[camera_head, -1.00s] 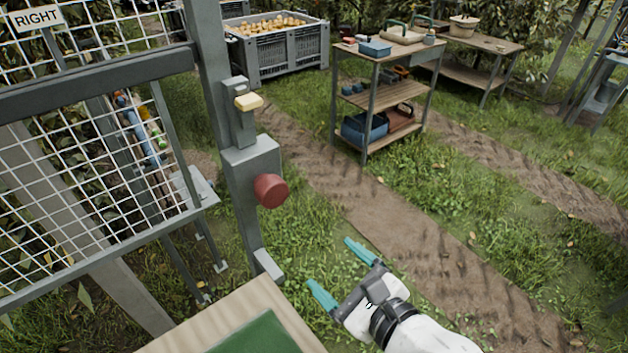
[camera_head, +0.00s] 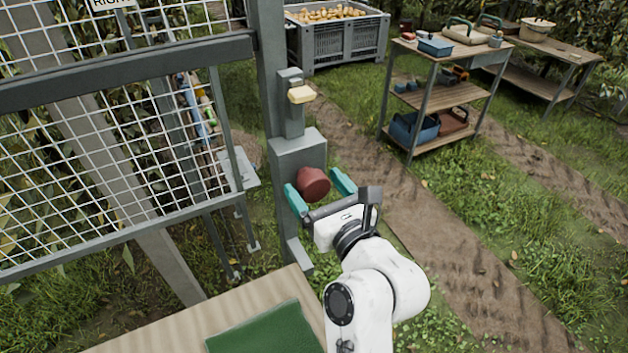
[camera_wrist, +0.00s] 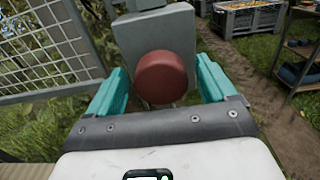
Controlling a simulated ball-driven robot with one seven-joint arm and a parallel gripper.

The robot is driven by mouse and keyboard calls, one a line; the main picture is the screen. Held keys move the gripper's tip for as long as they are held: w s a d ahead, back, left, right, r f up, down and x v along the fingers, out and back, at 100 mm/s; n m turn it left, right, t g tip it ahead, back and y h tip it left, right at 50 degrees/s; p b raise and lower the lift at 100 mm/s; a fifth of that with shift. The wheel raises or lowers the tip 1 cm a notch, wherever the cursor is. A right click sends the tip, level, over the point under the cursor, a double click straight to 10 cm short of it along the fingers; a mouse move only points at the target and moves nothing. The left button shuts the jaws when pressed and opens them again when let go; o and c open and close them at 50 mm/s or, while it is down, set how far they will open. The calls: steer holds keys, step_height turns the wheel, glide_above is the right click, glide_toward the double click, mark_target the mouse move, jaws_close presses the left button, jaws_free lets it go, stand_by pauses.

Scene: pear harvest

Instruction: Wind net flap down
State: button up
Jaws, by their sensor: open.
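A round dark red knob (camera_head: 313,183) sticks out of a grey box on a grey post (camera_head: 283,150). A small cream-coloured lever or switch (camera_head: 301,94) sits above it on the same post. A white net panel in a grey frame (camera_head: 120,160) stands to the left of the post. My gripper (camera_head: 318,185) is open, with one teal finger on each side of the knob.
A wooden surface with a green mat (camera_head: 265,332) is at the bottom, below the post. A shelf cart with trays (camera_head: 450,95) stands at the upper right, and a grey crate of pears (camera_head: 337,42) is behind. A dirt path runs through the grass on the right.

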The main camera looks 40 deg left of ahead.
steer(key=shift+x, duration=0.75)
steer(key=shift+c, duration=0.2)
steer(key=c, duration=0.9)
